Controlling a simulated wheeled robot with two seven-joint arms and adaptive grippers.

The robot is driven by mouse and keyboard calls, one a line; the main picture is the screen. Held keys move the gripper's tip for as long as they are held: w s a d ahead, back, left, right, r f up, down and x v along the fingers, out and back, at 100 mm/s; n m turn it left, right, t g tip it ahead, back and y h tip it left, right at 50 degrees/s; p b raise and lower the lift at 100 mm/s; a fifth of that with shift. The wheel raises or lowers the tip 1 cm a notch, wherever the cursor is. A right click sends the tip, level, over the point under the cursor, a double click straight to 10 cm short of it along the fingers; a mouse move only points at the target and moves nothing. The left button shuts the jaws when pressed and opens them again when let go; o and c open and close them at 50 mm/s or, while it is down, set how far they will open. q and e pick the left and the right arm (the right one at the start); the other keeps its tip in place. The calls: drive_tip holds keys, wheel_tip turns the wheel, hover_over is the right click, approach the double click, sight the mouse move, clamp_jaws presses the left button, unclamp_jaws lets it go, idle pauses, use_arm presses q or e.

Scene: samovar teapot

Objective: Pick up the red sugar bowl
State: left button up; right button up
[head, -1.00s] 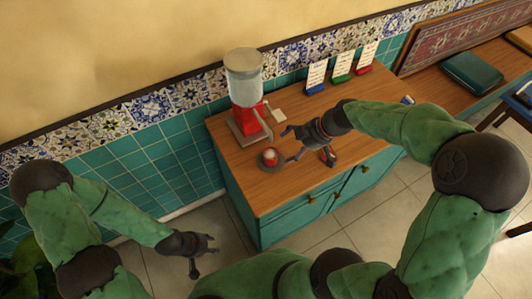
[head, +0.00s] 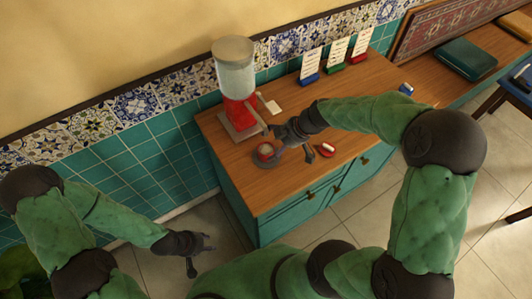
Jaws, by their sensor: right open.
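A second small red item with a white top (head: 327,149) lies further right, near the cabinet's front edge. My left gripper (head: 202,252) hangs low over the floor, left of the cabinet, away from the bowl; its jaws are too small to judge.
A dispenser with a clear tank and red base (head: 238,108) stands behind the bowl. A small white item (head: 270,106) lies beside it. Several cards in coloured holders (head: 311,77) stand along the back. The right part of the wooden top (head: 372,85) is mostly clear.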

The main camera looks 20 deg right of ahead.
sight(268, 149)
drive_tip(key=b+x, duration=0.1)
drive_tip(key=x, duration=0.3)
drive_tip(key=shift+w+f, duration=0.2)
drive_tip(key=shift+f, duration=0.15)
drive_tip(key=shift+r, duration=0.1)
drive_tip(key=c, duration=1.4)
